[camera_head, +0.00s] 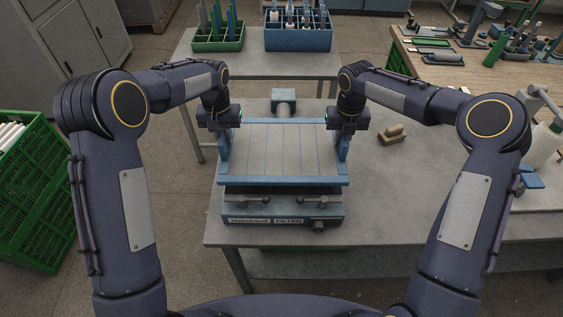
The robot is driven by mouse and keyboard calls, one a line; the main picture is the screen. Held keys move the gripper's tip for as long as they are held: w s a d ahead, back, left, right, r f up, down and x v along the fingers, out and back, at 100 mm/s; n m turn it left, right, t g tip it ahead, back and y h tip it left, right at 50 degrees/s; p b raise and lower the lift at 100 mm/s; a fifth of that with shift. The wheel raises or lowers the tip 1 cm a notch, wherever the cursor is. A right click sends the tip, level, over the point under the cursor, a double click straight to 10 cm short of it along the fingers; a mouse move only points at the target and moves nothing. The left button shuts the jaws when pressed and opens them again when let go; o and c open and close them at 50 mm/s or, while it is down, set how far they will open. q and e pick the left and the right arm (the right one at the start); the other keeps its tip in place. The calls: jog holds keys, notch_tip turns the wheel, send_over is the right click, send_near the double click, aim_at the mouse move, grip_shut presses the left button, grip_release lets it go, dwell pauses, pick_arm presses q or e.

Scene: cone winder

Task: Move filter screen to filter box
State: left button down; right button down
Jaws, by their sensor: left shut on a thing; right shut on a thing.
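The filter screen (280,152) is a pale slatted panel in a blue frame, roughly level in the middle of the view. My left gripper (224,138) is shut on its left side and my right gripper (344,138) is shut on its right side. The filter box (270,213), a blue-grey unit with a label, knobs and small handles on its front, shows under the screen's near edge. The screen hides most of the box top. I cannot tell whether the screen touches the box or is held just above it.
A blue-grey fitting (284,103) stands behind the screen. Green (219,44) and blue (298,41) bins stand on the back table. A green crate (32,190) stands at left.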

pick_arm(q)
jog(key=shift+f, duration=0.1)
pick_arm(e)
jog(key=shift+f, duration=0.1)
